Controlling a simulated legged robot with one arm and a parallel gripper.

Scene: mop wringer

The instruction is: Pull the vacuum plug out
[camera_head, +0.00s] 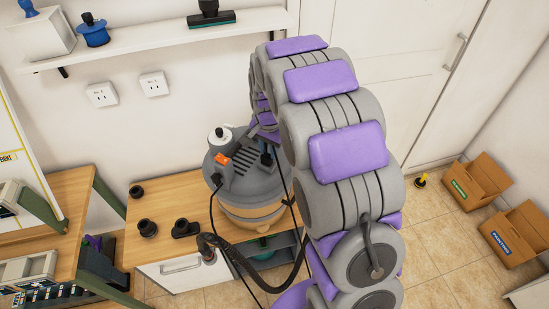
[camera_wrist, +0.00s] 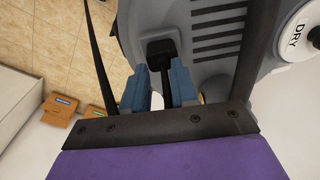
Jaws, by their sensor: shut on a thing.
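The vacuum (camera_head: 245,205), a grey and tan canister with a slotted lid, stands on the wooden cabinet at the centre of the head view. Its grey lid (camera_wrist: 210,75) fills the top right of the wrist view, with a white "DRY" knob (camera_wrist: 293,40). My gripper (camera_wrist: 169,88) has its blue fingers on both sides of a narrow black plug (camera_wrist: 166,65) and is shut on it. The plug's far end meets a black square part on the vacuum; how deep it sits is hidden.
A black hose (camera_head: 235,250) hangs in front of the cabinet. Black fittings (camera_head: 148,228) lie on the wooden top (camera_head: 165,200). Two wall sockets (camera_head: 153,83) sit below a white shelf (camera_head: 160,38). Cardboard boxes (camera_head: 475,180) stand on the floor at the right.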

